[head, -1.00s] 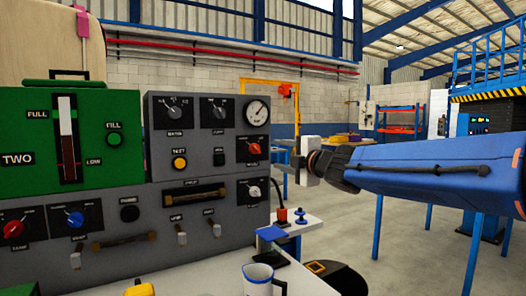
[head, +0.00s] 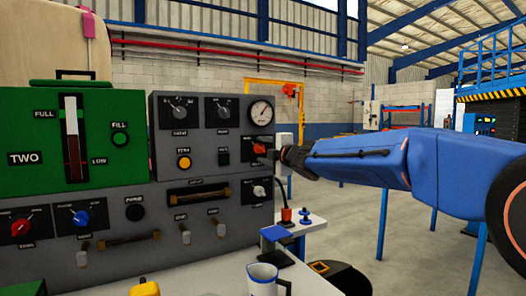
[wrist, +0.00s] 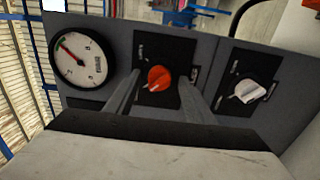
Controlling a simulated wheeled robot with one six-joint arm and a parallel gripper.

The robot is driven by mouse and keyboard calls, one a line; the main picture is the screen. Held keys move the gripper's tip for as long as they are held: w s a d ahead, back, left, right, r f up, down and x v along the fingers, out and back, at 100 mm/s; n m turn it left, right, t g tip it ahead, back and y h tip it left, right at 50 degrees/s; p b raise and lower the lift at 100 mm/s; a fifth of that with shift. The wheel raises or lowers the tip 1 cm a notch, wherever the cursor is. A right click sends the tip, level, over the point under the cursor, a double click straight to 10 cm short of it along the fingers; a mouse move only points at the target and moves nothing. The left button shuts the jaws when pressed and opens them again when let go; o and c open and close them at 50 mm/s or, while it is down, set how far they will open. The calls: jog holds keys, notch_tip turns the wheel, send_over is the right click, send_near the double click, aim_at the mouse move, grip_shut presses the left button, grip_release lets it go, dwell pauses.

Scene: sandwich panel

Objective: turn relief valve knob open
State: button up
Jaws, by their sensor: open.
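The relief valve knob seems to be the red knob (head: 259,147) on a dark plate under the round gauge (head: 260,112), on the right of the grey panel; its label is too small to read. In the wrist view the red knob (wrist: 159,78) sits between the two fingers of my gripper (wrist: 158,90), with its white pointer mark toward the lower left. My gripper is open, one finger on each side of the knob; I cannot tell whether either touches it. In the head view my gripper (head: 275,153) is at the panel's right edge, partly hidden by my arm.
A white knob (head: 259,190) sits on the plate below; it also shows at the right in the wrist view (wrist: 249,91). A mug (head: 262,279) stands on the table in front. A joystick (head: 286,214) stands by the panel's lower right.

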jog(key=shift+w, duration=0.15)
jog(key=c, duration=1.1)
jog(key=shift+o, duration=0.2)
